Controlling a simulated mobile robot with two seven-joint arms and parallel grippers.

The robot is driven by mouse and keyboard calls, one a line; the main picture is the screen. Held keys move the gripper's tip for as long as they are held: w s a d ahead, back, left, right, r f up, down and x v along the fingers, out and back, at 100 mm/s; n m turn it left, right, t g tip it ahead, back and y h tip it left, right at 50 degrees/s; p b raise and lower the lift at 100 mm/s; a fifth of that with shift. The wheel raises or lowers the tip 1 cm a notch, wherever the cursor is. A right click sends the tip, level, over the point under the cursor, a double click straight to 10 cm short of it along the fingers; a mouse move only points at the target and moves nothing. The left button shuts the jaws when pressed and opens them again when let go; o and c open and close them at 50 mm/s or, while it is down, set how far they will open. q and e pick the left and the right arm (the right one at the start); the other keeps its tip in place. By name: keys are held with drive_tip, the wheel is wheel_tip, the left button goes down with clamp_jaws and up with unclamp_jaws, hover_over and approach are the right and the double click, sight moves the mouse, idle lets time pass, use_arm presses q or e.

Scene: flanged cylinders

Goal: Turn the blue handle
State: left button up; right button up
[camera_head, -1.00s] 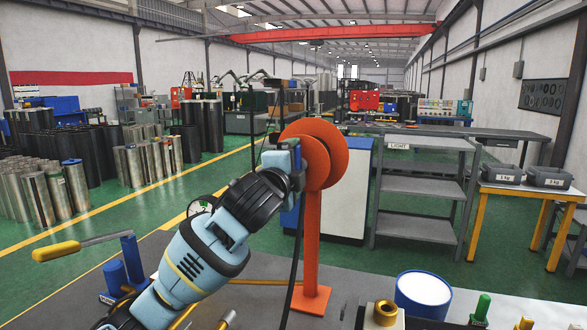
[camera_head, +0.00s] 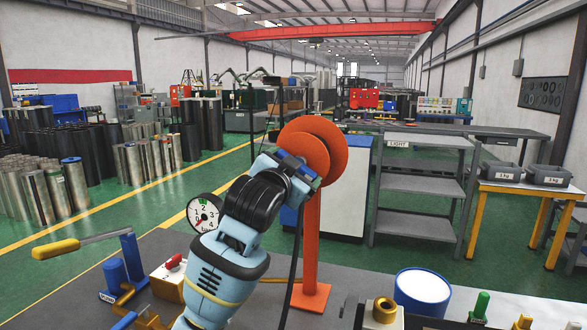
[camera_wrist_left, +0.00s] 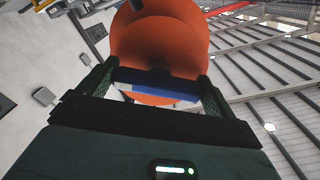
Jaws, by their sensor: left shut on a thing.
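An orange disc-shaped wheel (camera_head: 325,148) stands on an orange post (camera_head: 312,240) with a square foot on the bench. My left gripper (camera_head: 292,167) is at the near-left face of the wheel. In the left wrist view, a blue handle (camera_wrist_left: 158,84) lies across between the two fingers of the left gripper (camera_wrist_left: 155,87), in front of the orange discs (camera_wrist_left: 163,40). The gripper is shut on this handle. In the head view the gripper hides most of the handle. My right gripper is out of view.
On the bench, a round gauge (camera_head: 204,213), a red-knobbed box (camera_head: 168,278) and a yellow-gripped lever (camera_head: 57,249) stand left of my arm. A blue-and-white cylinder (camera_head: 423,291) and a brass-topped fitting (camera_head: 385,309) stand at the front right. A black cable hangs beside the post.

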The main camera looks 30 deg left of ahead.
use_arm(q)
drive_tip(key=n, duration=0.6)
drive_tip(key=shift+d, duration=0.15)
drive_tip(key=shift+n, duration=0.3)
drive_tip(key=o, duration=0.7)
drive_tip(key=v, duration=0.7)
drive_tip(key=shift+s+d, duration=0.15)
drive_tip(key=shift+s, duration=0.25)
